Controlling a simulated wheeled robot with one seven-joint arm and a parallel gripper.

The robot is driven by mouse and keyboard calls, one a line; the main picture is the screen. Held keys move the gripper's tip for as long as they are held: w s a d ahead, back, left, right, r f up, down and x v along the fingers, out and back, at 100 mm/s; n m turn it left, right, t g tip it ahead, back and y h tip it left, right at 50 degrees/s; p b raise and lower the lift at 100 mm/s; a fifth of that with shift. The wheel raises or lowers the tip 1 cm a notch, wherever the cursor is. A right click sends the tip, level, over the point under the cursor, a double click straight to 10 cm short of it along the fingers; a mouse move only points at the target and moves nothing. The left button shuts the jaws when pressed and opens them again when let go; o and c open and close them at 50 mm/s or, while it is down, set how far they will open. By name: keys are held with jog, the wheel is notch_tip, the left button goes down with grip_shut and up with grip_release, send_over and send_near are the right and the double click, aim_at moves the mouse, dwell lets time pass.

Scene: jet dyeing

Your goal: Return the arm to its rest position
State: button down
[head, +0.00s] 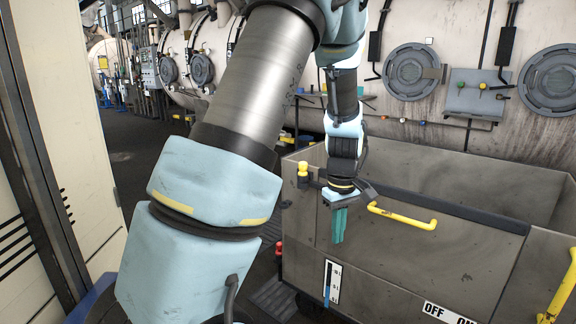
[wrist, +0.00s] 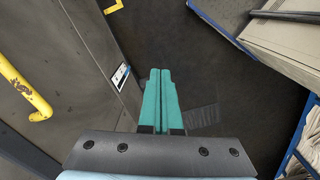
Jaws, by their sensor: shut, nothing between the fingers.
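My arm reaches across the middle of the head view, its large links in the foreground. My gripper (head: 338,240) has teal fingers that point down in front of a grey metal cart. In the wrist view my gripper (wrist: 159,72) shows its two teal fingers side by side with only a thin line between them. It is shut and empty. The dark floor shows beyond the fingertips in the wrist view. I cannot tell whether the fingers touch the cart's side.
The grey cart (head: 400,255) has a yellow handle (head: 402,215) close to my gripper; this handle or another (wrist: 25,90) shows in the wrist view. A cream cabinet (head: 65,130) stands left. Large dyeing vessels (head: 455,45) line the back. Blue-edged shelving (wrist: 290,140) is right in the wrist view.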

jog(key=s+a+f+m+t+b, duration=0.1)
jog(key=s+a+f+m+b, duration=0.2)
jog(key=a, duration=0.6)
jog(key=s+a+f+m+t+b, duration=0.1)
jog(key=s+a+m+b, duration=0.25)
jog(key=s+a, duration=0.45)
notch_tip(320, 180, up, 17)
jog(key=w+a+p, duration=0.2)
jog(key=p, duration=1.4)
jog(key=shift+w+r, duration=0.15)
